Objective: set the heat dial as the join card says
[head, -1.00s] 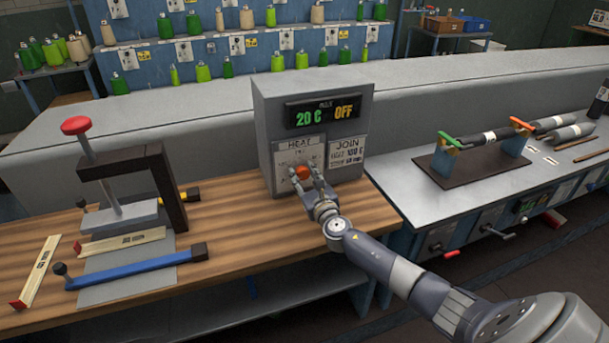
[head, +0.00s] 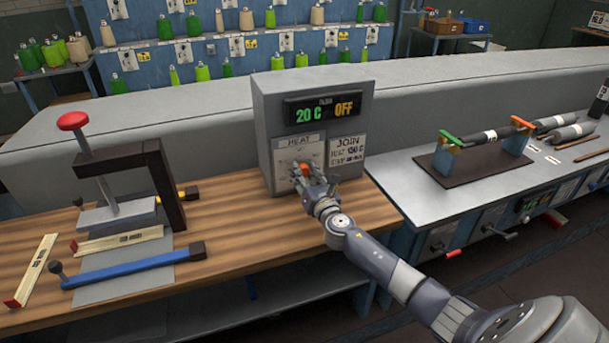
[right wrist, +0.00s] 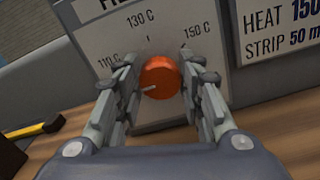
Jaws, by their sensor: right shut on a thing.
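The heat dial (right wrist: 160,77) is an orange-red knob on the front of a grey control box (head: 265,130). It also shows in the head view (head: 305,169). My right gripper (right wrist: 161,88) is shut on the dial, one finger at each side. The dial's pale pointer mark points to the lower left in the wrist view, below the 110 C label. The scale also reads 130 C at top and 150 C at right. The join card (head: 347,149) reads heat 150 C and a strip line, partly cut off in the wrist view. The display (head: 323,110) reads 20 C, OFF. My left gripper is not in view.
A press with a red knob (head: 73,121) stands on the wooden bench (head: 235,215) at left, near a blue-handled bar (head: 130,268) and pale strips (head: 122,240). A roller stand (head: 470,178) sits on the grey bench at right. Bench in front of the box is clear.

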